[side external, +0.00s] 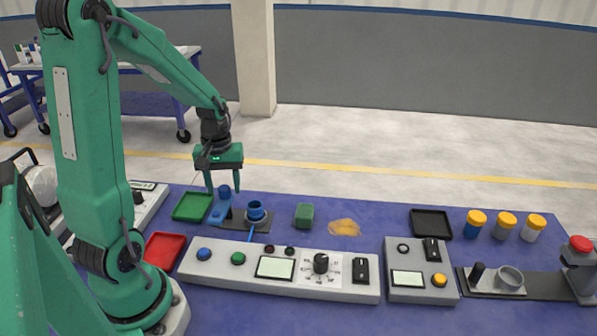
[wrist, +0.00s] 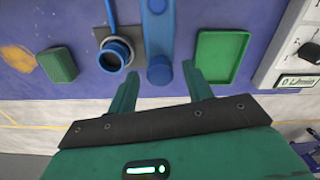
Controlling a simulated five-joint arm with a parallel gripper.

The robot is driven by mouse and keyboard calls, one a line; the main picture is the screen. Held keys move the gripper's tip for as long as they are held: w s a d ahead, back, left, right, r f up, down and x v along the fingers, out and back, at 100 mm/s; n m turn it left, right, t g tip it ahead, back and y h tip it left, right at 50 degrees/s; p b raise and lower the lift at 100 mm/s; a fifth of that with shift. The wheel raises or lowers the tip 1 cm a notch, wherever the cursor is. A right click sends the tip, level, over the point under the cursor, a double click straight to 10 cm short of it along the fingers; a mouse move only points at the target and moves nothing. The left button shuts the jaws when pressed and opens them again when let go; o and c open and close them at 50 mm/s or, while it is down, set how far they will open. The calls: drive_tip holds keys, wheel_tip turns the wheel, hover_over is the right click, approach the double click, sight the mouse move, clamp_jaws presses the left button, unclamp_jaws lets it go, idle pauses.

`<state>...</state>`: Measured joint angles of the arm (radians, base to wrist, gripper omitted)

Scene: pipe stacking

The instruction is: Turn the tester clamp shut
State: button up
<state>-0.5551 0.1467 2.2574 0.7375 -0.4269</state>
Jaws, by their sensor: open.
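A blue lever (side external: 219,212) with a round knob at one end stands beside a dark plate (side external: 232,222); I take it for the tester clamp's handle. The lever also shows in the wrist view (wrist: 158,30). A blue ring-shaped pipe piece (side external: 256,211) stands upright on the plate, and the wrist view looks into its dark opening (wrist: 115,54). My gripper (side external: 223,189) points down over the lever's knob end, fingers apart and empty. In the wrist view the fingertips (wrist: 160,73) lie on either side of the knob, with gaps. I cannot tell their exact height against it.
A green tray (side external: 192,206) lies close left of the lever, a red tray (side external: 165,248) nearer. A green block (side external: 304,215) and yellowish patch (side external: 344,227) lie right. A control panel (side external: 280,273) stands in front. Jars (side external: 505,226) and a red-knobbed device (side external: 580,265) are far right.

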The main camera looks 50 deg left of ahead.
drive_tip(key=shift+f, duration=0.4)
clamp_jaws()
